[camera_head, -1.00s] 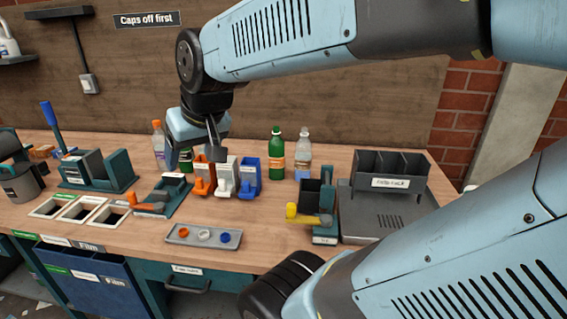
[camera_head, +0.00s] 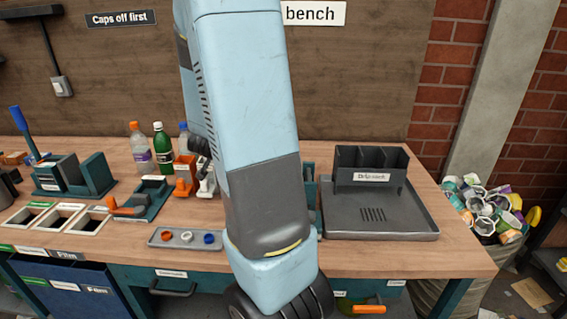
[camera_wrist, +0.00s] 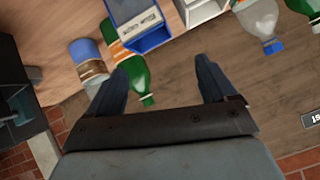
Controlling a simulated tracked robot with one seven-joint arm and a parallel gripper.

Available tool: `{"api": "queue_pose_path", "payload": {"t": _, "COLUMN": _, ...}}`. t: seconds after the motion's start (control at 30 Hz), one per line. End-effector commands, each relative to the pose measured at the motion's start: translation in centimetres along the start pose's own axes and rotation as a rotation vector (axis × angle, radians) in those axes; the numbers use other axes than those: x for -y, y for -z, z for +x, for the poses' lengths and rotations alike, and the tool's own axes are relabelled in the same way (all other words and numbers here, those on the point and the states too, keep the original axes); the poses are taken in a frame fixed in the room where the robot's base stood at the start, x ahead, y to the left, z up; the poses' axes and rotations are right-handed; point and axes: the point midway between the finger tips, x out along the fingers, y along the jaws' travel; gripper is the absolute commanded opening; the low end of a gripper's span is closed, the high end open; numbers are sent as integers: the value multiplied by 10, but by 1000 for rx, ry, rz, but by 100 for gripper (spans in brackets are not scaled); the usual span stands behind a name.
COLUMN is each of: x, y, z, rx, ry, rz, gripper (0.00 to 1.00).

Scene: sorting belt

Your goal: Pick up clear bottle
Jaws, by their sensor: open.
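A green bottle (camera_wrist: 134,72) with a white cap stands just beside the left finger. A bluish see-through bottle with a brown label (camera_wrist: 92,68) is farther left, its top partly hidden by that finger. A clear bottle with a blue cap (camera_wrist: 262,20) is beyond the right finger. In the head view, a clear orange-capped bottle (camera_head: 141,153) and the blue-capped one (camera_head: 184,140) flank a green bottle (camera_head: 162,150). My arm hides the gripper there.
Orange (camera_head: 185,178) and white (camera_head: 207,182) dispensers stand in front of the bottles; a blue one (camera_wrist: 150,38) shows in the wrist view. A cap tray (camera_head: 165,243) lies in front. A grey drip tray (camera_head: 400,222) with a rack (camera_head: 370,160) is at right.

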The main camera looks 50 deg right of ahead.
Motion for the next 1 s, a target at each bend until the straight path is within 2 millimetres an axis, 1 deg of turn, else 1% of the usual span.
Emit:
{"api": "queue_pose_path", "payload": {"t": 0.03, "x": -18, "y": 0, "z": 14, "rx": -36, "ry": -60, "rz": 10, "gripper": 84}}
{"api": "queue_pose_path", "payload": {"t": 0.1, "x": -42, "y": 4, "z": 29, "rx": -99, "ry": -142, "rz": 24, "gripper": 84}}
{"api": "queue_pose_path", "payload": {"t": 0.2, "x": -73, "y": 8, "z": 43, "rx": -180, "ry": -245, "rz": 30, "gripper": 84}}
{"api": "queue_pose_path", "payload": {"t": 0.27, "x": -89, "y": 10, "z": 48, "rx": -221, "ry": -298, "rz": 27, "gripper": 84}}
{"api": "queue_pose_path", "payload": {"t": 0.4, "x": -110, "y": 1, "z": 54, "rx": -263, "ry": -367, "rz": -28, "gripper": 84}}
{"api": "queue_pose_path", "payload": {"t": 0.5, "x": -121, "y": -2, "z": 56, "rx": -286, "ry": -401, "rz": -54, "gripper": 84}}
{"api": "queue_pose_path", "payload": {"t": 0.63, "x": -128, "y": -4, "z": 58, "rx": -303, "ry": -424, "rz": -74, "gripper": 84}}
{"api": "queue_pose_path", "payload": {"t": 0.73, "x": -133, "y": -2, "z": 65, "rx": -308, "ry": -430, "rz": -79, "gripper": 84}}
{"api": "queue_pose_path", "payload": {"t": 1.0, "x": -151, "y": 12, "z": 104, "rx": -307, "ry": -430, "rz": -78, "gripper": 84}}
